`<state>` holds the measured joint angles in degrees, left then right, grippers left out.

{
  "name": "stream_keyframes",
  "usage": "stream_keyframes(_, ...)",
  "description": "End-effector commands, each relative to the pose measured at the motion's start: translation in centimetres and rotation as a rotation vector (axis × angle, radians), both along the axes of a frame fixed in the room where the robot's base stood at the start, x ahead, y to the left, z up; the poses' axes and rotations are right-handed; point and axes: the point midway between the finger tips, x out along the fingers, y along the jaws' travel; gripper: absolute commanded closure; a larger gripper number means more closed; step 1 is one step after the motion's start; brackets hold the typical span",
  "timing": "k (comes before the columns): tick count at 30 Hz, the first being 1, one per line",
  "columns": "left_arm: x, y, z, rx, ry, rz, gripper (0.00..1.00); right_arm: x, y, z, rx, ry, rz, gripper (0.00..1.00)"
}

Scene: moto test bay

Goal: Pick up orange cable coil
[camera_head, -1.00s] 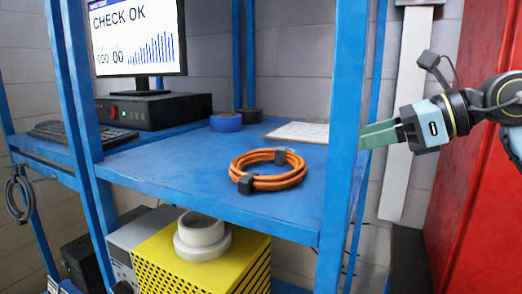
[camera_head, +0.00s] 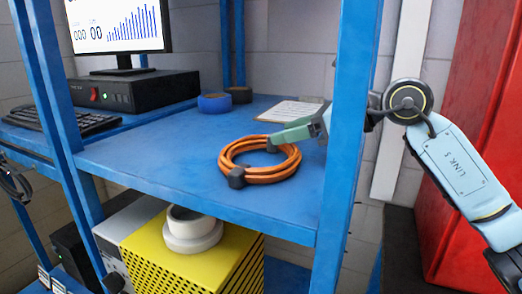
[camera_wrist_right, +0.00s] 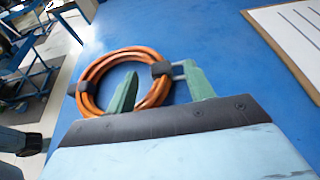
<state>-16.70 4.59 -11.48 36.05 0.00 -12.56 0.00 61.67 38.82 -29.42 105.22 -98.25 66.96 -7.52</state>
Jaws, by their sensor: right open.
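The orange cable coil (camera_head: 259,174) lies flat on the blue shelf (camera_head: 150,160), with dark clips on its ring. My right gripper (camera_head: 274,144) reaches in past the blue post, its green fingers at the coil's far right side. In the right wrist view the open fingers (camera_wrist_right: 160,87) stand apart, with part of the coil (camera_wrist_right: 88,83) and a dark clip between them. Whether the fingers touch the coil I cannot tell. My left gripper is not in view.
A blue upright post (camera_head: 346,130) stands right in front of my right forearm. A monitor (camera_head: 118,25), black box (camera_head: 135,90) and keyboard (camera_head: 90,123) are left. Shelf left of the coil is clear.

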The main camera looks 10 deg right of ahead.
Motion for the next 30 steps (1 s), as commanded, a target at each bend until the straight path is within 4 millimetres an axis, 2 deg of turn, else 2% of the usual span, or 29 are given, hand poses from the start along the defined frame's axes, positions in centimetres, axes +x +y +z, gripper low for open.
stream_keyframes(4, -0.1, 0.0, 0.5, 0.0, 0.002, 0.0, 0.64, 1.0, 1.5, -0.6, 0.002, 0.001, 0.001, 0.47)
stream_keyframes(13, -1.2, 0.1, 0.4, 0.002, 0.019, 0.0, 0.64, 1.3, 1.7, -0.9, 0.0, 0.0, -0.001, 0.47)
stream_keyframes(25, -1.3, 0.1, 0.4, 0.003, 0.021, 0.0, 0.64, 1.2, 1.7, -0.9, 0.0, 0.0, -0.001, 1.0)
stream_keyframes(30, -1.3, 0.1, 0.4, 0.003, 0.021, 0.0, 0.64, 1.2, 1.7, -0.7, 0.002, -0.002, -0.001, 1.0)
